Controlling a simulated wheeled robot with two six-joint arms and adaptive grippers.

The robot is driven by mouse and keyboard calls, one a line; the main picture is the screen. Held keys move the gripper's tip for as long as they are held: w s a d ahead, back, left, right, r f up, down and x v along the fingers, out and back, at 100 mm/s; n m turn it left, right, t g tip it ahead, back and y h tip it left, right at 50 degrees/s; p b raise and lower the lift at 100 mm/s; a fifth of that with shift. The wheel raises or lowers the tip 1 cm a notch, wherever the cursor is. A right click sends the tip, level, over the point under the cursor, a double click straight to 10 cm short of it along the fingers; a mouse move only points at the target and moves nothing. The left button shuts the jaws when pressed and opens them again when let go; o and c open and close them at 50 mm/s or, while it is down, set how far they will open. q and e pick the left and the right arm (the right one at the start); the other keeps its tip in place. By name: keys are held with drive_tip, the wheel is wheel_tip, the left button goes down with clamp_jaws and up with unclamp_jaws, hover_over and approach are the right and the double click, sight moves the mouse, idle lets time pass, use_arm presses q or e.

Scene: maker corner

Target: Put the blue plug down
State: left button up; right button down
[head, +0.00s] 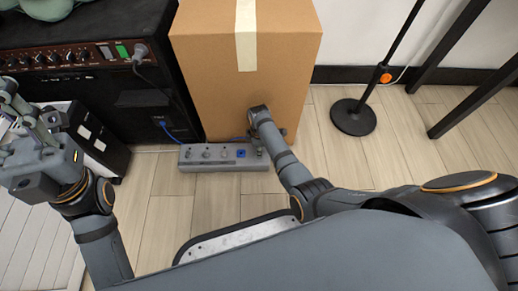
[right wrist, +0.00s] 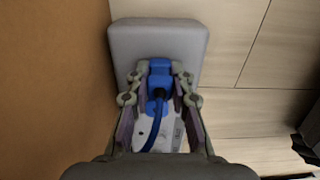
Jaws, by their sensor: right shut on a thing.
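My right gripper (right wrist: 160,78) is shut on the blue plug (right wrist: 159,88) in the right wrist view. A blue cord runs from the plug toward the camera. The plug is over the grey power strip (right wrist: 158,40); I cannot tell whether it touches it or sits in a socket. In the head view the power strip (head: 190,165) lies on the floor in front of the cardboard box, with several outlets and a blue spot on top. My right gripper (head: 256,148) is over its right end, mostly hidden by my arm. My left gripper (head: 8,125) is open and empty at the left edge.
The cardboard box (head: 215,75) stands close behind the strip. A black amplifier (head: 70,35) with a grey plug (head: 141,51) is at left. A round black stand base (head: 353,117) is at right. Floor (head: 160,215) in front is clear.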

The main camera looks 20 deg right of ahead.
drive_tip(key=shift+f, duration=0.25)
drive_tip(key=c, duration=1.2)
unclamp_jaws()
wheel_tip(320, 180, up, 13)
drive_tip(key=p, duration=0.8)
drive_tip(key=shift+r, duration=0.1)
